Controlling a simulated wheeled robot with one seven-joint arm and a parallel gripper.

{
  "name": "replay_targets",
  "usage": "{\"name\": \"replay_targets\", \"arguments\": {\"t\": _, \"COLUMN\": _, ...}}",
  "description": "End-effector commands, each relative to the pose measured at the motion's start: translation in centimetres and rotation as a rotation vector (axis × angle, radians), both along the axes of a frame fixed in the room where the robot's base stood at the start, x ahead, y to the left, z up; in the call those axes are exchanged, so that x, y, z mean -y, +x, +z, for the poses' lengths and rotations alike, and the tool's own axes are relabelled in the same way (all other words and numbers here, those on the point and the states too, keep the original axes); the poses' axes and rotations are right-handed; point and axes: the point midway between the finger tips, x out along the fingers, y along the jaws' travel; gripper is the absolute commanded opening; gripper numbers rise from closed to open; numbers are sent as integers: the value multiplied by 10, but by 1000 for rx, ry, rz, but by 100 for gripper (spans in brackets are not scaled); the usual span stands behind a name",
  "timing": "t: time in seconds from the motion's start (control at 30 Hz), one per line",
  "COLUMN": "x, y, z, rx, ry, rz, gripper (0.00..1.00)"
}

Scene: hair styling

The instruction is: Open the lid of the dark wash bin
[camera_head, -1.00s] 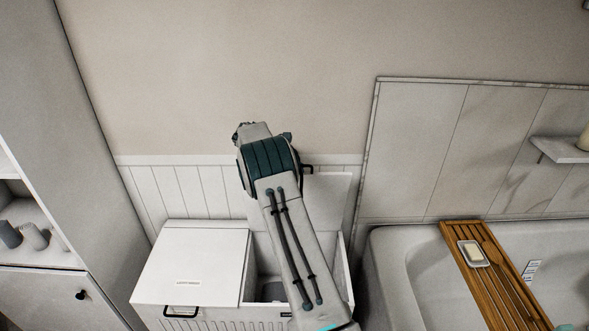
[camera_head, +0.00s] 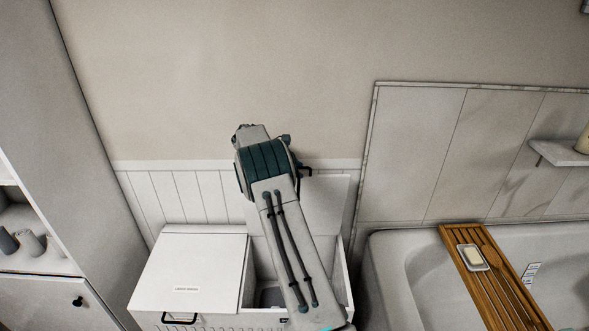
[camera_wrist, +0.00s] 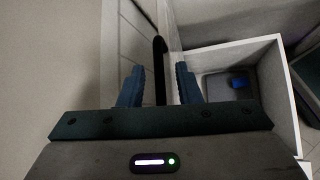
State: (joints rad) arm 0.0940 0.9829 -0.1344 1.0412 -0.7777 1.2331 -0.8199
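The wash bin (camera_head: 185,319) is white with two compartments. Its right-hand lid (camera_head: 325,195) stands raised, close to upright, at the back by the wall, partly hidden by my arm. The compartment below it is open, and its inside (camera_wrist: 220,60) also shows in the wrist view. The lid's black handle (camera_head: 306,171) sticks out just right of my arm. In the wrist view my gripper (camera_wrist: 157,75) has its two blue fingers apart, with the dark handle (camera_wrist: 160,60) between them; I cannot tell whether they touch it. My arm hides the gripper in the head view.
The left-hand lid (camera_head: 200,265), with a label and black handle, is closed. A bathtub (camera_head: 385,260) with a wooden rack (camera_head: 458,237) stands at the right. A tall cabinet (camera_head: 70,130) stands at the left. A small blue thing (camera_wrist: 238,82) lies inside the open compartment.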

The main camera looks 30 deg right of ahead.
Motion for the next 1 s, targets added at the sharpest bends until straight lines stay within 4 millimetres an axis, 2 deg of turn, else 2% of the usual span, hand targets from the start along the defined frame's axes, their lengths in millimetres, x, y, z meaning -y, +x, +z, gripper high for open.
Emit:
{"name": "replay_targets", "arguments": {"t": 0.17, "x": -18, "y": 4, "z": 13, "rx": 3, "ry": 0, "rz": 5, "gripper": 31}}
{"name": "replay_targets", "arguments": {"t": 0.4, "x": -60, "y": 11, "z": 50, "rx": 6, "ry": 0, "rz": 8, "gripper": 31}}
{"name": "replay_targets", "arguments": {"t": 0.6, "x": -88, "y": 15, "z": 76, "rx": 4, "ry": 0, "rz": 7, "gripper": 31}}
{"name": "replay_targets", "arguments": {"t": 0.8, "x": -102, "y": 17, "z": 90, "rx": 3, "ry": 1, "rz": 6, "gripper": 31}}
{"name": "replay_targets", "arguments": {"t": 1.0, "x": -104, "y": 17, "z": 92, "rx": 1, "ry": 1, "rz": 6, "gripper": 31}}
